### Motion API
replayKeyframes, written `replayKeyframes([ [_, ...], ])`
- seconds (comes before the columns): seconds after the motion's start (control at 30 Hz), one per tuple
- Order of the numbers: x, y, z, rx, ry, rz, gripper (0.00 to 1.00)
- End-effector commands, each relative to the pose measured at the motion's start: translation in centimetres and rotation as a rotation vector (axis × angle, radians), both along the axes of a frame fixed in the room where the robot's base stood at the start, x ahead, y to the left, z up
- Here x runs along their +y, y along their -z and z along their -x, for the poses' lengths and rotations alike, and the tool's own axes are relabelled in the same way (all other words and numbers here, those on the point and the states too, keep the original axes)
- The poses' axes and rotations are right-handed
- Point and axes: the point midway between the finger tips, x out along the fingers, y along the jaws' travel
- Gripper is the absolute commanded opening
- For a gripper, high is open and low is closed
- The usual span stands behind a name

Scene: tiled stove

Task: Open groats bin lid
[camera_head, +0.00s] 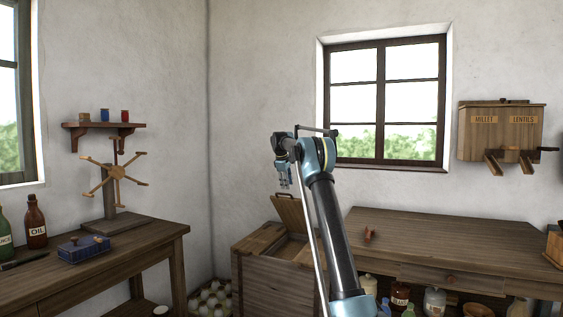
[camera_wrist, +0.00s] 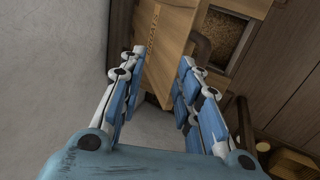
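The wooden groats bin (camera_head: 275,282) stands in the corner in the head view. Its small lid (camera_head: 289,211) is raised and tilted up from the top, with an opening beside it. In the wrist view the opening shows grain (camera_wrist: 226,38) inside, and a wooden panel carries lettering (camera_wrist: 153,30) that looks like GROATS. A brown handle (camera_wrist: 200,48) shows near the right finger's tip. My gripper (camera_head: 285,184) is just above the raised lid. In the wrist view my gripper (camera_wrist: 161,57) has its fingers apart, with nothing visibly clamped; contact with the lid is unclear.
A workbench (camera_head: 440,234) stands right of the bin, with jars beneath. A left table (camera_head: 95,262) holds bottles, a blue box (camera_head: 83,249) and a spoked wooden stand (camera_head: 115,172). A crate of pale round items (camera_head: 212,298) is on the floor. A millet and lentils dispenser (camera_head: 502,135) hangs right.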

Motion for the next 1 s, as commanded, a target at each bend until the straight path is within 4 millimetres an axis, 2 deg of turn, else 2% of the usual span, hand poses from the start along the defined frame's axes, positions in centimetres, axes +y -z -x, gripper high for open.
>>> replayKeyframes([
  [1.0,1.0,-5.2,2.1,0.001,0.001,-0.001,0.31],
])
